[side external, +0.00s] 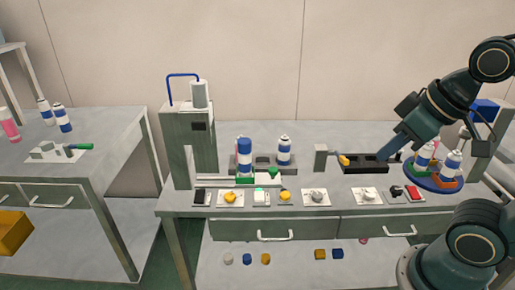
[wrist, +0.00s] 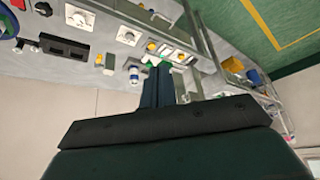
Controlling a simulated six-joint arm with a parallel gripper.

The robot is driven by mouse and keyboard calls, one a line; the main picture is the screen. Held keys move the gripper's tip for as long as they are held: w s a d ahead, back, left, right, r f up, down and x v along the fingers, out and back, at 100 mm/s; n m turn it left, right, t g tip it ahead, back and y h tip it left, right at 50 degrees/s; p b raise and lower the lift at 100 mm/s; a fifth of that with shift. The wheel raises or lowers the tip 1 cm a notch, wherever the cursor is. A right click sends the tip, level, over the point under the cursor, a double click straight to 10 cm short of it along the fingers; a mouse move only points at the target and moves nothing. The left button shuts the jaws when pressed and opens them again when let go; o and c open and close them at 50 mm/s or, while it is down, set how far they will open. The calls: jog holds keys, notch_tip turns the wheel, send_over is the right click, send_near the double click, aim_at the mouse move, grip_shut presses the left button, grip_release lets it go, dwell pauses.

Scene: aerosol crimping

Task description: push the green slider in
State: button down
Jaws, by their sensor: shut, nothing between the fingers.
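A green slider (side external: 273,172) sits low at the front of the grey-green crimping machine (side external: 198,145), on the right of its base. More green (side external: 245,181) shows under a blue-and-white can (side external: 244,158) standing at the machine. My gripper (side external: 383,157) is over the black tray at the right of the bench, well to the right of the slider and apart from it. Its blue fingers point down and left and are together, with nothing held. The wrist view shows the fingers (wrist: 158,72) from behind, with a little green just past their tips; which part that is I cannot tell.
Another can (side external: 284,151) stands right of the machine. A black tray (side external: 366,165) and a round blue holder with cans (side external: 434,182) are at the right. Small plates with knobs and buttons (side external: 318,197) line the bench front. A side table (side external: 70,165) stands left.

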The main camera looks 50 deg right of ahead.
dwell(0.4)
jog(key=c, duration=1.3)
grip_release()
jog(key=shift+w+r, duration=0.15)
jog(key=shift+w, duration=0.05)
jog(key=shift+o, duration=1)
jog(key=shift+w+r, duration=0.1)
jog(key=shift+w, duration=0.2)
jog(key=w+d+g, duration=0.2)
jog(key=w, duration=0.8)
jog(key=w+d+g, duration=0.1)
jog(key=w+d, duration=0.1)
jog(key=w, duration=0.7)
jog(key=w+d+f+m+g, duration=0.1)
jog(key=w+d+f, duration=0.4)
jog(key=w+f, duration=0.8)
jog(key=shift+w+d+f+g, duration=0.2)
jog(key=shift+w+f+g, duration=0.15)
jog(key=shift+w+g, duration=0.6)
jog(key=shift+w, duration=0.1)
